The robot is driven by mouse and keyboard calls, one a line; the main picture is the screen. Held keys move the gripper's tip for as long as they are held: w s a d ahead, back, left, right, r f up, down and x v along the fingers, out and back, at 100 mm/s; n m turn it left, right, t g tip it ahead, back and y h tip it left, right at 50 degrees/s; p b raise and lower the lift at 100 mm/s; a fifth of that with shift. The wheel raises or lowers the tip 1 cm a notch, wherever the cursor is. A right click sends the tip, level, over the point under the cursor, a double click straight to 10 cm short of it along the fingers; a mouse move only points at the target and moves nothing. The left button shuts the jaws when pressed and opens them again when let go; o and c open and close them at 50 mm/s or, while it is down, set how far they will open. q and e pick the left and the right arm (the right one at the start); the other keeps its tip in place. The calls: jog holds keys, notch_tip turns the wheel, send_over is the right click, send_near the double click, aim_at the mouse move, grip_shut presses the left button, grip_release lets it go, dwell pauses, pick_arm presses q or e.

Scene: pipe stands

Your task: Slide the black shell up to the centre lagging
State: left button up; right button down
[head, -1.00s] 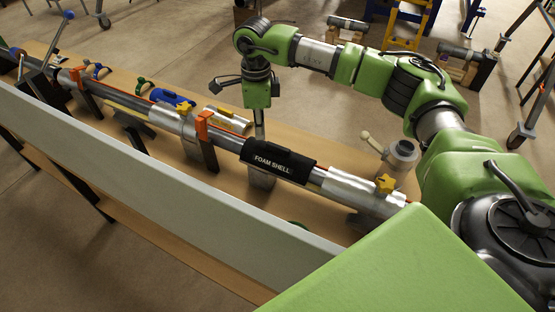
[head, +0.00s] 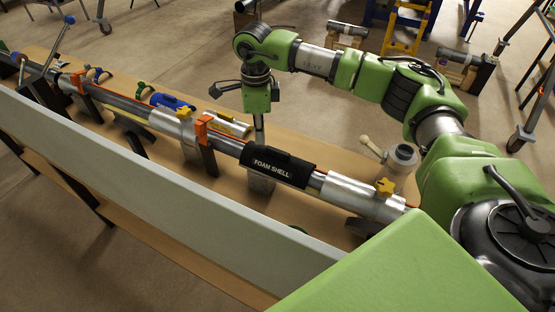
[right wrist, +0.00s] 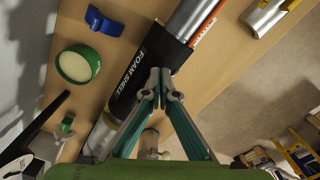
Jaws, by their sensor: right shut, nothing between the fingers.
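The black shell (head: 283,167), marked FOAM SHELL, is wrapped around the long pipe. A silver lagging sleeve with a yellow knob (head: 169,121) is further left on the pipe. An orange clip (head: 203,129) stands between that sleeve and the shell, with bare pipe between clip and shell. Another silver sleeve (head: 345,189) is to the shell's right. My right gripper (head: 260,138) is shut and empty, pointing down at the shell's left end. In the right wrist view its fingertips (right wrist: 160,77) overlap the shell (right wrist: 142,70); I cannot tell if they touch. My left gripper is out of view.
The pipe runs over a wooden bench (head: 125,88), with a pale board (head: 150,180) along the near side. A blue item (head: 172,101) and a silver roll (head: 228,121) lie behind the pipe. A grey cup-like part (head: 402,157) stands right. A green-ringed roll (right wrist: 77,64) lies beside the shell.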

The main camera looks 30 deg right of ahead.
aim_at(271, 148)
jog(key=shift+f, duration=0.1)
dwell(0.3)
jog(key=shift+f+b, duration=1.05)
jog(key=shift+f, duration=0.3)
jog(key=shift+s, duration=0.1)
jog(key=shift+s+d, duration=0.6)
jog(key=shift+s, duration=0.35)
jog(key=shift+s+d, duration=0.55)
jog(key=shift+s, duration=0.35)
jog(key=shift+w+a, duration=0.1)
jog(key=shift+w+a, duration=0.2)
jog(key=shift+w, duration=0.2)
